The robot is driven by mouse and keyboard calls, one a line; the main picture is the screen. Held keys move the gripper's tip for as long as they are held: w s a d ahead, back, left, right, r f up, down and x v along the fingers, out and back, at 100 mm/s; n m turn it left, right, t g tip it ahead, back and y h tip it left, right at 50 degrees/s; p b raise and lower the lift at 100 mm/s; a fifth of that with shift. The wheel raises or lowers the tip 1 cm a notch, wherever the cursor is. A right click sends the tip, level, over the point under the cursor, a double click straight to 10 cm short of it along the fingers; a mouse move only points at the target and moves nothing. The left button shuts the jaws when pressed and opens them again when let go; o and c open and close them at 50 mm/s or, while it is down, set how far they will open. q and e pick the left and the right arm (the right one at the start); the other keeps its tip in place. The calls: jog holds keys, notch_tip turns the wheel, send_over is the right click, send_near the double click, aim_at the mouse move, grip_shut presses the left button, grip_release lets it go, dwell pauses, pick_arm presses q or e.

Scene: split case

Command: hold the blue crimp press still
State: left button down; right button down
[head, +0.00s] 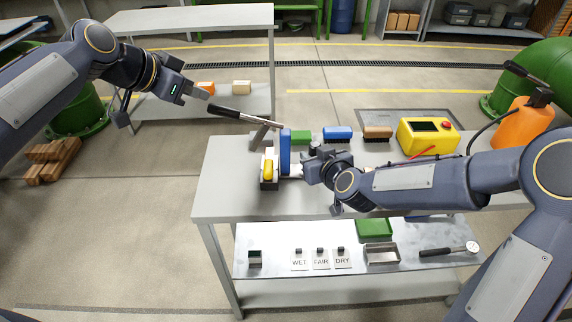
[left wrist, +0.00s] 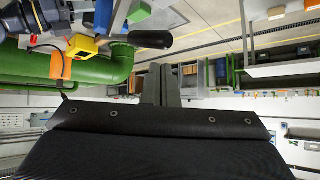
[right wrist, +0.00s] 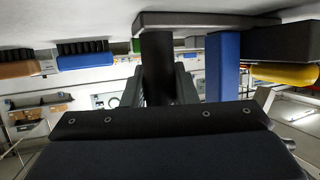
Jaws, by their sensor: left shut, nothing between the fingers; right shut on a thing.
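The blue crimp press stands on the grey table, its blue column (head: 285,152) upright; the column also shows in the right wrist view (right wrist: 222,68). Its lever slants up to the left and ends in a black grip (head: 236,116), which also shows in the left wrist view (left wrist: 150,39). My right gripper (head: 306,170) is just right of the column, shut on a black post (right wrist: 157,62) by the press's base plate (right wrist: 200,19). My left gripper (head: 207,95) is shut and empty, just above and beyond the grip's free end, apart from it.
Green (head: 301,136), blue (head: 337,133) and brown (head: 377,132) brushes stand along the table's back. The lower shelf (head: 300,240) carries labelled cards and trays.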

jog(key=shift+s+f, duration=0.1)
jog(key=shift+f, duration=0.2)
pick_arm(q)
notch_tip(320, 180, up, 5)
jog(key=shift+d+r, duration=0.1)
pick_arm(e)
jog(key=c, duration=1.1)
grip_release()
jog(key=shift+r, duration=0.1)
jog(key=shift+c, duration=0.2)
jog(key=shift+o, duration=0.3)
jog(key=shift+r, duration=0.1)
jog(key=shift+v, duration=4.4)
